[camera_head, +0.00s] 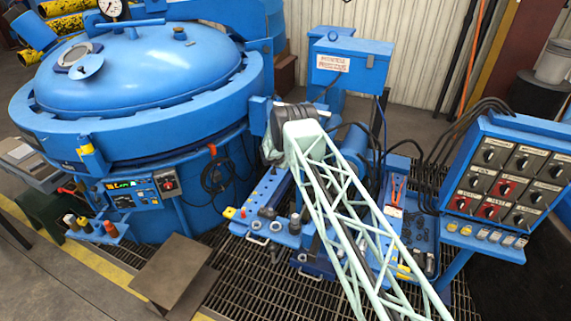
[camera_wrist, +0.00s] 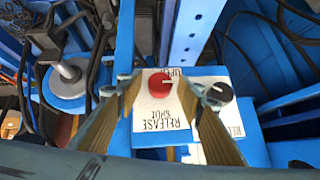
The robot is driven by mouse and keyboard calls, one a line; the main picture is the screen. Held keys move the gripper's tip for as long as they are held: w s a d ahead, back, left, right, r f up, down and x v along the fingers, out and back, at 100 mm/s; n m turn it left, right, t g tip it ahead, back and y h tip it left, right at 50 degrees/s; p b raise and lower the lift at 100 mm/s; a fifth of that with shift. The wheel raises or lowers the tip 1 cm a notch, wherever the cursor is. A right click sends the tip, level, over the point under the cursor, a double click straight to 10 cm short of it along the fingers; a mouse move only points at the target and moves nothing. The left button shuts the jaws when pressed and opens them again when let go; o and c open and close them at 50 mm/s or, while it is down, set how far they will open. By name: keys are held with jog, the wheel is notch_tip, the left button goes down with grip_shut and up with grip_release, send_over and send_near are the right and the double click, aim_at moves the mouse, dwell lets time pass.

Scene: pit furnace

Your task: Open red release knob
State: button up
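The red release knob (camera_wrist: 160,83) sits on a white plate (camera_wrist: 161,114) in the wrist view. The plate's lettering is upside down and reads RELEASE and SHUT. A thin pale mark shows on the knob. My gripper (camera_wrist: 166,88) is open, with one finger to the left of the knob and one to the right. Gaps show between the knob and both fingers; I cannot tell how far above it the fingertips are. In the head view my pale lattice arm reaches toward the blue furnace (camera_head: 140,80), and I cannot make out the red release knob or my fingers there.
A black knob (camera_wrist: 219,92) on a second white plate stands close by the right finger. A grey round fitting (camera_wrist: 68,82) and black cables lie to the left. In the head view, a switch panel (camera_head: 510,175) stands at the right and a control box (camera_head: 350,62) behind my arm.

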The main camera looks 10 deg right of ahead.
jog(key=shift+a+r, duration=0.1)
jog(key=v, duration=1.1)
jog(key=shift+s+r, duration=0.25)
jog(key=shift+s, duration=0.05)
dwell(0.4)
dwell(0.5)
